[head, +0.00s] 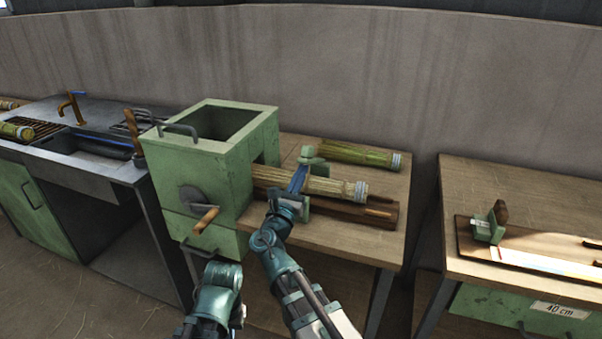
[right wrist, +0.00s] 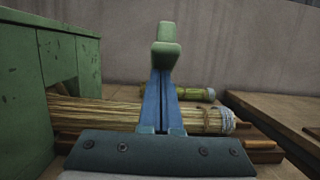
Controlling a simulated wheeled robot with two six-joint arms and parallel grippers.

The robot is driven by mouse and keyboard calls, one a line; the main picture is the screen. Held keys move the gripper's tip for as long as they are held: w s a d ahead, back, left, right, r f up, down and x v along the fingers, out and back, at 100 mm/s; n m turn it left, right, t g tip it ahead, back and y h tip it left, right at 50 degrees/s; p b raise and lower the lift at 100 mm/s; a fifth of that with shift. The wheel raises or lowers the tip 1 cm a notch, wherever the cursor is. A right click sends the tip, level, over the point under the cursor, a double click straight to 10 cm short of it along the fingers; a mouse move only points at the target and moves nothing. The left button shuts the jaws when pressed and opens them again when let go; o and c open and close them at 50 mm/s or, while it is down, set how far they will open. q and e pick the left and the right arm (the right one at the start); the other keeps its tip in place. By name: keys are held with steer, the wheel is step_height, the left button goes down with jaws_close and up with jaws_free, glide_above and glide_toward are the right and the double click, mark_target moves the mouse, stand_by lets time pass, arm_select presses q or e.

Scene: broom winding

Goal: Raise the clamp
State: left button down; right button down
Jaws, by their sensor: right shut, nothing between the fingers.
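The green clamp (head: 312,160) stands at the far side of a straw bundle (head: 335,188) on the wooden bench. Its rounded green top (right wrist: 166,45) rises above the bundle in the right wrist view. My right gripper (head: 298,178) reaches over the bundle from the front, its blue fingers together and pointing at the clamp. In the right wrist view the fingers (right wrist: 166,95) are shut and lie in line with the clamp; whether the tips touch it cannot be told.
A green box machine (head: 205,150) with a wooden-handled crank (head: 205,220) stands left of the clamp, the bundle running into it. Another bundle (head: 358,154) lies behind. A sink (head: 95,145) is at the left; a second bench (head: 530,190) is at the right, beyond a gap.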

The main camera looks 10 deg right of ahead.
steer(key=w+d+r+g+y+p, duration=0.1)
steer(key=r+p, duration=0.2)
steer(key=p, duration=0.3)
steer(key=w+d+r+g+y+p, duration=0.1)
steer(key=w+r+g+p, duration=0.1)
steer(key=p, duration=0.5)
steer(key=w+d+r+g+y+p, duration=0.1)
steer(key=r+g+p, duration=0.1)
steer(key=r+p, duration=0.2)
steer(key=shift+w+r+p, duration=0.25)
steer(key=shift+w+p, duration=0.1)
steer(key=shift+p, duration=1.3)
steer(key=w+d+r+g+y+p, duration=0.3)
steer(key=w+d+p, duration=0.3)
steer(key=w+p, duration=0.3)
steer(key=shift+w+d+r+g+p, duration=0.25)
steer(key=shift+g+p, duration=0.35)
steer(key=shift+p, duration=0.75)
steer(key=p+v, duration=0.9)
steer(key=v, duration=0.4)
steer(key=shift+d+r, duration=0.2)
steer(key=shift+r, duration=0.1)
